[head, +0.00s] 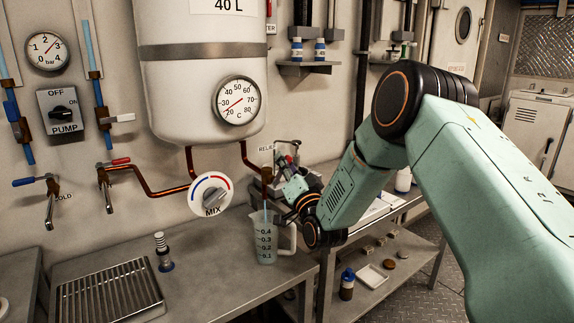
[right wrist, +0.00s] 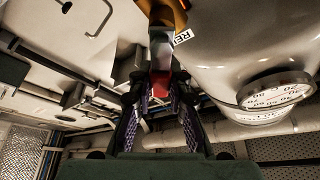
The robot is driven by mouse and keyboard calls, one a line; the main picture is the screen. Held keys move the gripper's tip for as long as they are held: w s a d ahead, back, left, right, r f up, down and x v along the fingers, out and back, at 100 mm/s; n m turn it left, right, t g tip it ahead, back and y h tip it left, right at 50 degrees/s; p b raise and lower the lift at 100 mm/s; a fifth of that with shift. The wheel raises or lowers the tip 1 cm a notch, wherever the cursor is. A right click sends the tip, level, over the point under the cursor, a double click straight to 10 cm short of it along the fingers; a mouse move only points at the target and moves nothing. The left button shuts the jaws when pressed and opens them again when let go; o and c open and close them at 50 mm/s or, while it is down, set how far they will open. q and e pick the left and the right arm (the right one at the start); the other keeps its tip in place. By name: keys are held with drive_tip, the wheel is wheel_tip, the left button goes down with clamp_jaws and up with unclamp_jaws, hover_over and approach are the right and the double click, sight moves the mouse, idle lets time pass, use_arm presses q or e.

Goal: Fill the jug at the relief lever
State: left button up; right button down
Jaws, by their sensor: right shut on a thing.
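The clear jug (head: 266,246), with marks from 0.1 to 0.4 and a handle on its right, stands upright on the metal bench below the brown relief outlet (head: 266,182). Its inside looks pale blue; the exact level is hard to read. A thin pale streak shows between outlet and jug. My right gripper (head: 289,172) is at the relief lever beside the "RELIEF" label, partly hidden by its own arm. In the right wrist view its fingers (right wrist: 160,90) are shut on the red-ended relief lever (right wrist: 160,62). My left gripper is not in view.
The tank (head: 200,100) with its temperature dial (head: 238,101) hangs above. The mix knob (head: 212,198) is left of the jug. My right arm covers much of the right side.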

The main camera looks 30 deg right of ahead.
drive_tip(key=shift+r, duration=0.1)
idle(0.3)
drive_tip(key=c, duration=1.2)
unclamp_jaws()
drive_tip(key=v, duration=1.2)
